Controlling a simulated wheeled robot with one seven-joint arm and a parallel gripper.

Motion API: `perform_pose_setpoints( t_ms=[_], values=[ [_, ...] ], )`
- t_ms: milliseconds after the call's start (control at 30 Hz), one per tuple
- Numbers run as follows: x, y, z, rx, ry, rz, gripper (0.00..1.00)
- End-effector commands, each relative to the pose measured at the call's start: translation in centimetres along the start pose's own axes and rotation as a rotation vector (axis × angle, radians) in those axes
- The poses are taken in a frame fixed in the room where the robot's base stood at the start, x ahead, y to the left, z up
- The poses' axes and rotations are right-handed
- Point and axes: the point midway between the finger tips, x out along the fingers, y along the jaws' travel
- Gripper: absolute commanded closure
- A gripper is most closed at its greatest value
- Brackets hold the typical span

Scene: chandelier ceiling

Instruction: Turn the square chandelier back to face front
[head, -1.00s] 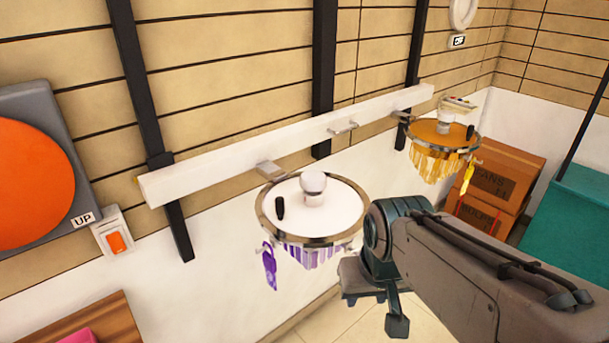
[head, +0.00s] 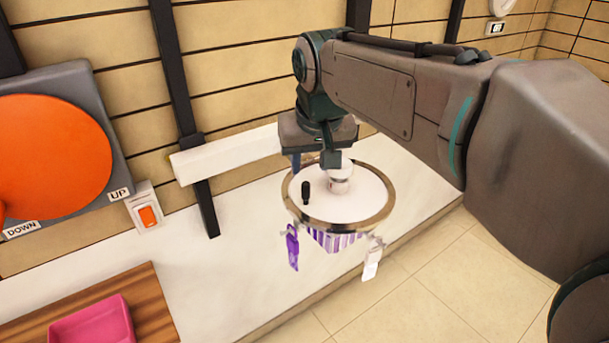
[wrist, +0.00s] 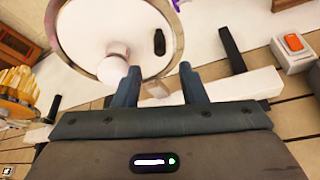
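No chandelier here looks plainly square. The nearest chandelier (head: 352,205) has a round white top, metal rim, white central knob (head: 340,180), black peg (head: 306,192) and purple and clear hanging pieces. A purple tag (head: 292,248) hangs at its front left and a white tag (head: 373,258) at its front right. My gripper (head: 313,164) is just above and behind its back rim. In the wrist view, the gripper (wrist: 160,70) is open and empty, with its fingers over the rim and the knob (wrist: 112,70) beside one finger. Contact cannot be told.
A white rail (head: 228,156) runs along the wall behind. An orange disc panel marked UP and DOWN (head: 50,155) and an orange switch (head: 148,217) are on the left. A pink tray (head: 92,325) lies front left. An amber chandelier (wrist: 15,85) shows in the wrist view.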

Motion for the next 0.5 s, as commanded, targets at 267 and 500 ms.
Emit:
perform_pose_setpoints(
  t_ms=[267,500],
  values=[
    [6.1,0.0,0.1,0.0,-0.006,0.001,0.62],
    [9.2,0.0,0.1,0.0,-0.003,0.001,0.62]
  ],
)
